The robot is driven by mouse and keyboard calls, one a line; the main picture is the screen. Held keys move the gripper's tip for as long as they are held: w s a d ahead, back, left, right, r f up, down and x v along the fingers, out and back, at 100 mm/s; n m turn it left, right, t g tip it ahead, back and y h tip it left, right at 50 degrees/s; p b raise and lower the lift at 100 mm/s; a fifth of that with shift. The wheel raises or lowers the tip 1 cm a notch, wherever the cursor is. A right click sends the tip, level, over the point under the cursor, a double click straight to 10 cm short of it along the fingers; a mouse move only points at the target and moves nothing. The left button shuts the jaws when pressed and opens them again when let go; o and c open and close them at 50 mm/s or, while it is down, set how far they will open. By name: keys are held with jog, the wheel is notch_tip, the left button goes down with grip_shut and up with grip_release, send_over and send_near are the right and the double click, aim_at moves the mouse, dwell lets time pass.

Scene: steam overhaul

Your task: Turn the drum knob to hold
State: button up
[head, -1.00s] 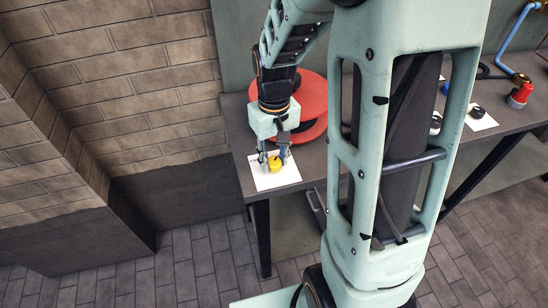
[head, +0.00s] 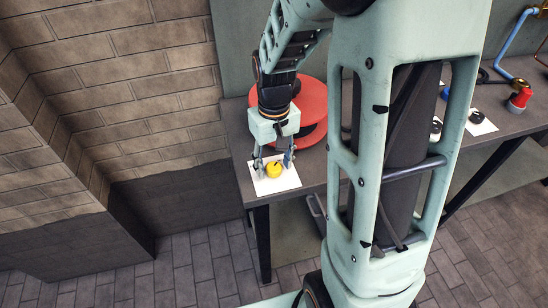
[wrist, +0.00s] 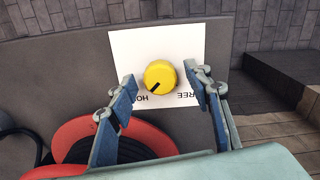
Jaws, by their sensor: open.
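The yellow drum knob (head: 274,170) sits on a white card (head: 288,183) at the left end of the bench. In the wrist view the knob (wrist: 160,75) has a dark pointer mark aimed lower left, toward the partly hidden label starting "HO" (wrist: 140,99). A label reading "REE" (wrist: 187,96) is on the other side, partly covered. My gripper (head: 273,164) is open, its blue-grey fingers on either side of the knob. In the wrist view (wrist: 162,84) a gap shows between the knob and each fingertip. Their height over the card is hard to tell.
A red drum (head: 313,95) stands on the bench (head: 237,140) right behind my gripper. A brick wall (head: 130,80) rises at the left. Farther right are another white card (head: 482,126), a red-capped fitting (head: 519,98) and blue pipe (head: 511,47).

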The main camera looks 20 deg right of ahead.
aim_at(274, 167)
notch_tip(274, 167, up, 12)
dwell(0.4)
